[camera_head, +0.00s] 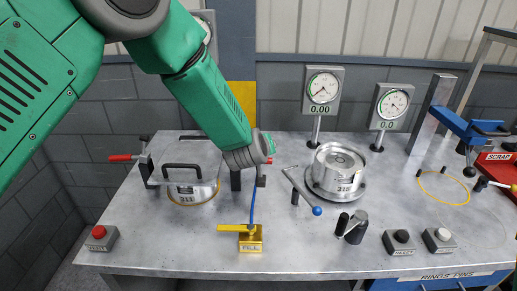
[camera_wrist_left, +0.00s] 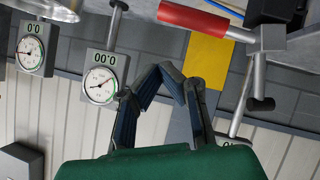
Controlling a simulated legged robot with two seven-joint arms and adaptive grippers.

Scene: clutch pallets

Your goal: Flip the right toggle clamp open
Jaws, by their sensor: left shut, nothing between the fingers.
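The right toggle clamp (camera_head: 236,180) stands at the right of the round silver part with a black handle (camera_head: 192,190). My left arm hides most of it in the head view. In the left wrist view its red handle (camera_wrist_left: 195,18) lies across the top, joined to a grey and black body. My left gripper (camera_wrist_left: 168,76) is shut and empty, with its fingertips short of the red handle and apart from it. In the head view the wrist hides its fingers. The left toggle clamp (camera_head: 121,157), also red-handled, stands at the part's left. My right gripper is not in view.
A yellow valve (camera_head: 250,240) with a blue hose stands in front of the clamp. A silver cylinder (camera_head: 338,165) and a blue-knobbed lever (camera_head: 317,210) are at its right. Dial gauges (camera_head: 323,88) stand behind. A red button box (camera_head: 99,236) is at the front left.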

